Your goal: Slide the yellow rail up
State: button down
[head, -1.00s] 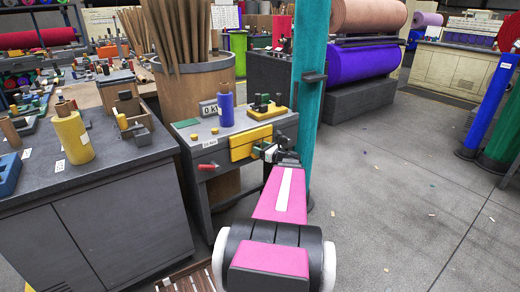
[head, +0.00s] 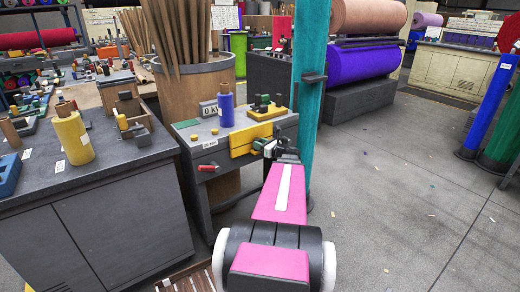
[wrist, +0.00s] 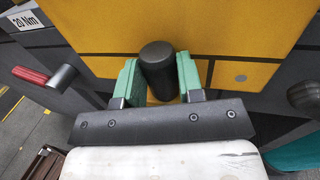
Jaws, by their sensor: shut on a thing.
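The yellow rail (head: 243,141) is a flat yellow panel on the front of the grey workbench, its top edge near the tabletop. In the wrist view the yellow rail (wrist: 215,22) fills the top, with a dark seam across the yellow. A black cylindrical knob (wrist: 158,66) stands out from the yellow front. My gripper (wrist: 160,80) has its two green fingers on either side of this knob, shut on it. In the head view my gripper (head: 269,148) is at the panel's right part, partly hidden by my own arm.
A red-handled lever (wrist: 42,76) sticks out left of my gripper, and a dark round knob (wrist: 306,97) is at the right. A teal roll (head: 309,110) stands close to the right of the bench.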

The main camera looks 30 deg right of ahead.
aim_at(254, 135)
notch_tip(254, 135, up, 3)
jog(key=shift+r, duration=0.2)
jog(key=c, duration=0.8)
grip_release()
jog(key=shift+o, duration=0.2)
jog(key=v, duration=1.1)
